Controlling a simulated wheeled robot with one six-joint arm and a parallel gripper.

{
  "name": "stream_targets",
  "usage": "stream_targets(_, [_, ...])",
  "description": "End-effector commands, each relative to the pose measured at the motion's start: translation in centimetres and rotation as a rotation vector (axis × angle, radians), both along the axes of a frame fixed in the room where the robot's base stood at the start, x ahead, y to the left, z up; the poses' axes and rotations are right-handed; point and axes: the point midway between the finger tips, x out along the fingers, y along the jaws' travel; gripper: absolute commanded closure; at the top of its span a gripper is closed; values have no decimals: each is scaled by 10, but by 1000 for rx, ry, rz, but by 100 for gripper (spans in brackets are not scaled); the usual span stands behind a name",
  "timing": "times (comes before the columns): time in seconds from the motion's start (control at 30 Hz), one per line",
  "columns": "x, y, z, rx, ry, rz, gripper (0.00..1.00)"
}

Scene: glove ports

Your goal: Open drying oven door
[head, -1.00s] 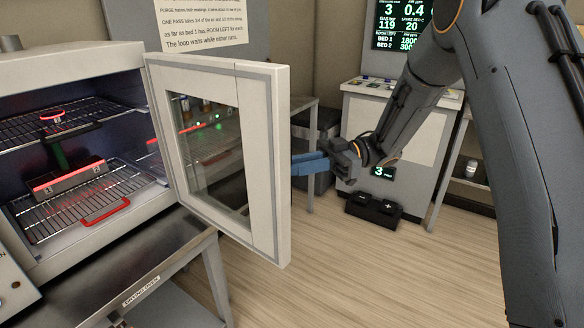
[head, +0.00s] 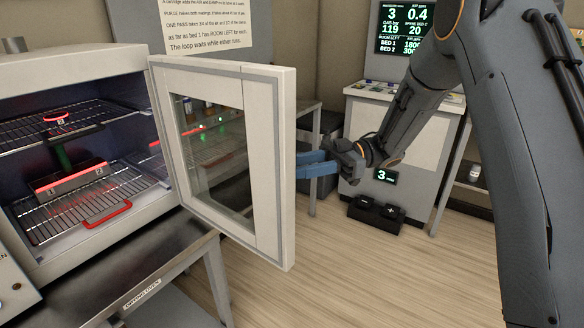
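The drying oven (head: 40,275) is at the left in the head view. Its pale door (head: 272,170) with a glass window stands swung wide open to the right, and the chamber is exposed. My gripper (head: 312,165) has blue fingers and is just right of the door's free edge, at mid-height. The finger ends meet the door edge in the picture and seem partly hidden behind it. I cannot tell whether they touch the door. The door's outer face and any handle there are hidden.
Inside the oven are wire racks (head: 95,208), a red-lit block (head: 72,180) and a red handle (head: 107,214). A console (head: 405,150) stands behind my arm, with a black pedal unit (head: 377,213) on the floor. The wooden floor (head: 370,275) right of the door is clear.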

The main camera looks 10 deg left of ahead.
Motion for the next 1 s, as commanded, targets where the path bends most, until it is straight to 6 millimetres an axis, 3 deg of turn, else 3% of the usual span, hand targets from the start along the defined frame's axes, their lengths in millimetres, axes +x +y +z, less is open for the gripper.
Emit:
stream_targets(0.5, [33, -58, -2, 0, -2, 2, 68])
stream_targets(1.0, [38, -63, 1, -2, -10, -15, 68])
